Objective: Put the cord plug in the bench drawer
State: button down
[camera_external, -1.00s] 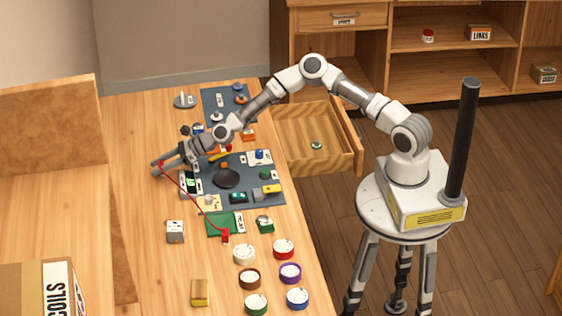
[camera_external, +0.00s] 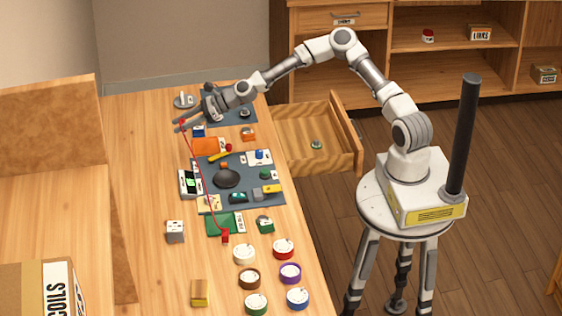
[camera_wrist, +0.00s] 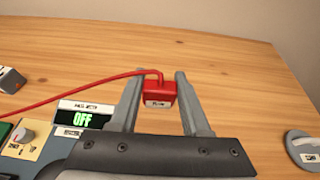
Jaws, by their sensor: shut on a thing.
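The cord plug (camera_wrist: 159,92) is a small red block with a white label, held between the two fingers of my gripper (camera_wrist: 158,100) in the wrist view. In the external view my gripper (camera_external: 179,126) is over the far left part of the bench, shut on the plug (camera_external: 183,123). A red cord (camera_external: 207,182) runs from the plug to a red block (camera_external: 225,236) beside the green board.
Dark mats (camera_external: 276,199) carry several small parts and a meter (camera_wrist: 83,115) reading OFF. Coloured round dials (camera_external: 283,249) stand at the near end. A grey disc (camera_external: 183,101) lies at the far end. The bench's left strip is mostly clear.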

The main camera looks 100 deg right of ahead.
aim_at(181, 122)
notch_tip(181, 122, up, 5)
jog(key=shift+r, duration=0.1)
jog(key=s+d+f+b, duration=0.1)
jog(key=s+d, duration=0.6)
jog(key=s, duration=0.6)
jog(key=s+d+f+b, duration=0.1)
jog(key=s+d, duration=0.5)
jog(key=s, duration=0.6)
jog(key=s+a+r+b, duration=0.1)
jog(key=s+a, duration=0.1)
jog(key=s, duration=1.2)
jog(key=s+a+r+b, duration=0.1)
jog(key=s+a, duration=0.1)
jog(key=s, duration=1.2)
notch_tip(181, 122, down, 16)
jog(key=w+f+b, duration=0.2)
jog(key=w+f, duration=0.1)
jog(key=w+f+b, duration=0.1)
jog(key=w+f, duration=0.3)
jog(key=w+a+f+b, duration=0.1)
jog(key=w+f+b, duration=0.1)
jog(key=w+f, duration=0.1)
jog(key=shift+b+x, duration=0.3)
jog(key=shift+x, duration=0.45)
jog(key=shift+r, duration=0.1)
